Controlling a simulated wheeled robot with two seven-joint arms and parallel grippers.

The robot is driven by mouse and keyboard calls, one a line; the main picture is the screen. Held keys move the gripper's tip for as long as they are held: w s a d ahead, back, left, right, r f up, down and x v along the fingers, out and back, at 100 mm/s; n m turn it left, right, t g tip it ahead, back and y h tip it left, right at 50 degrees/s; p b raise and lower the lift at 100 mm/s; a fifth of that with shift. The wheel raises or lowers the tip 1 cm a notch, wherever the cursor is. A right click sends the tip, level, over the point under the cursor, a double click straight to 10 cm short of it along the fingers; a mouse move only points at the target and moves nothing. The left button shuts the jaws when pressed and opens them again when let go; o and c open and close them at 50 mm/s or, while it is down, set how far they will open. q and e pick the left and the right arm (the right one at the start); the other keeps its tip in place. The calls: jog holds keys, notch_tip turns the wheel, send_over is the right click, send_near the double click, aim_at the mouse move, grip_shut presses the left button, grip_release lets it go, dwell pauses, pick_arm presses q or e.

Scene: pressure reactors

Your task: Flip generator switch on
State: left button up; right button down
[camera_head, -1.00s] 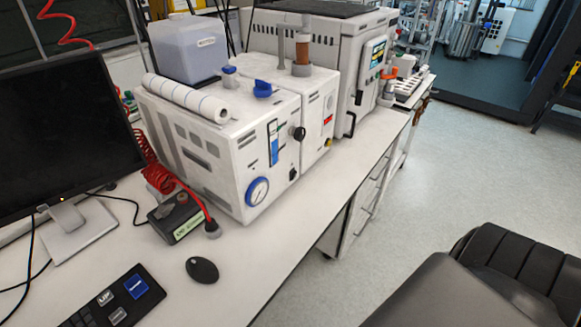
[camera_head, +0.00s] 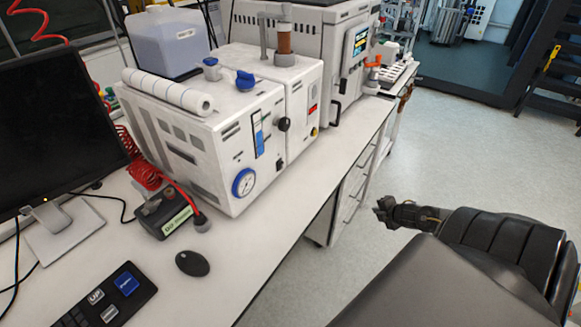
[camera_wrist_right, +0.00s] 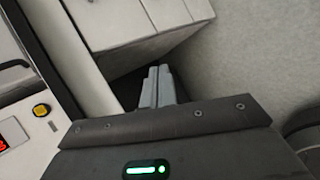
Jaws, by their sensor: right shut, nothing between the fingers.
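The white generator unit (camera_head: 215,150) stands on the bench in the head view, with a round blue-rimmed gauge (camera_head: 244,182), a black knob (camera_head: 284,124) and a small black switch (camera_head: 279,165) on its front. I cannot tell the switch's position. My right gripper (camera_head: 381,209) is out over the floor, right of the bench and well apart from the unit. In the right wrist view its fingers (camera_wrist_right: 157,84) are together and empty. A yellow button (camera_wrist_right: 41,110) and part of a red display (camera_wrist_right: 3,145) show at the left there. My left gripper is not in view.
A small black box with a green label (camera_head: 178,221), a mouse (camera_head: 193,263), a keyboard (camera_head: 105,300) and a monitor (camera_head: 55,125) sit on the bench. A red coiled hose (camera_head: 145,171) runs beside the unit. Bench drawers (camera_head: 348,195) face open floor.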

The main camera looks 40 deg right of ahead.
jog(key=w+a+r+n+t+y, duration=0.1)
jog(key=w+a+r+n, duration=0.3)
jog(key=r+n, duration=0.1)
jog(key=w+a+r+n+y, duration=0.2)
jog(key=w+a+r+n, duration=0.2)
jog(key=r, duration=0.4)
jog(key=w+a+r+n+t+y, duration=0.1)
jog(key=w+a+r+n, duration=0.3)
jog(key=r+n, duration=0.3)
jog(key=shift+a+r+t+y, duration=0.15)
jog(key=shift+a+t+y, duration=0.2)
jog(key=shift+a, duration=0.55)
jog(key=a+r+n+y, duration=0.2)
jog(key=a+r+n, duration=0.1)
jog(key=a+n, duration=0.3)
jog(key=shift+s+r+n, duration=0.15)
jog(key=shift+n, duration=0.75)
